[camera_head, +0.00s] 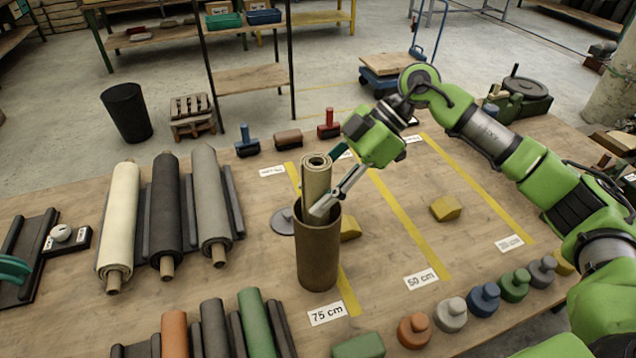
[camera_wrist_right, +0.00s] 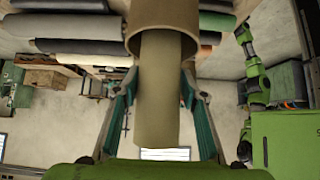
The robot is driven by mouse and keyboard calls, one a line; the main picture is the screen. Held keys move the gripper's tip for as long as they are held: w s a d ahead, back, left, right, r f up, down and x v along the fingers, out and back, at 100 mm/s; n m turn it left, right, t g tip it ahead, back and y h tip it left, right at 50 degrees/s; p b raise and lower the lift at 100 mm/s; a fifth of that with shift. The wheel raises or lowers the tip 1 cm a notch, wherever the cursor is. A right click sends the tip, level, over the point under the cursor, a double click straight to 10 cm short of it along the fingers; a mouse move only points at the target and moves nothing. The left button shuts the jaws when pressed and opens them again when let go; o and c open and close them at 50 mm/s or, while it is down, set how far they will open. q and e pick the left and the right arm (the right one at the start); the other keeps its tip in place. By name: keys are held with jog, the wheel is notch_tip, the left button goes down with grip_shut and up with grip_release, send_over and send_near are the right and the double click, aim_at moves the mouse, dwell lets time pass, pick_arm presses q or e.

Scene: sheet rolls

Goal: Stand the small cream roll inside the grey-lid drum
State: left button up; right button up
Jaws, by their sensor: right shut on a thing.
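The small roll (camera_head: 316,178) is tan, with a spiral top end. It stands upright, its lower part hidden inside the brown drum (camera_head: 318,255), its upper part above the rim. My right gripper (camera_head: 322,192) is shut on the roll just above the drum's mouth. In the right wrist view the roll (camera_wrist_right: 158,95) passes between the fingers (camera_wrist_right: 155,100) into the drum's opening (camera_wrist_right: 165,22). Whether the roll touches the drum's bottom is hidden. A round grey lid (camera_head: 281,222) lies on the table left of the drum. My left gripper is not in view.
Large cream (camera_head: 118,220), black (camera_head: 167,215) and grey (camera_head: 210,205) rolls lie on the table to the left. Several knobbed weights (camera_head: 450,314) line the front right. A yellow wedge (camera_head: 445,208) lies right of the drum. Yellow strips cross mostly bare tabletop there.

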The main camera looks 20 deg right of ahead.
jog(key=shift+s+f+b, duration=0.2)
jog(key=shift+f+b, duration=0.2)
jog(key=shift+f, duration=0.85)
jog(key=shift+s+f+b, duration=0.2)
jog(key=shift+f+b, duration=0.2)
jog(key=shift+f, duration=0.85)
jog(key=o, duration=1.6)
jog(key=shift+d+f, duration=0.1)
jog(key=shift+f, duration=0.05)
jog(key=shift+w+d+r, duration=0.1)
jog(key=shift+d+r, duration=0.05)
jog(key=shift+r, duration=0.1)
jog(key=v, duration=1.2)
jog(key=shift+w+r, duration=0.1)
jog(key=shift+r, duration=0.4)
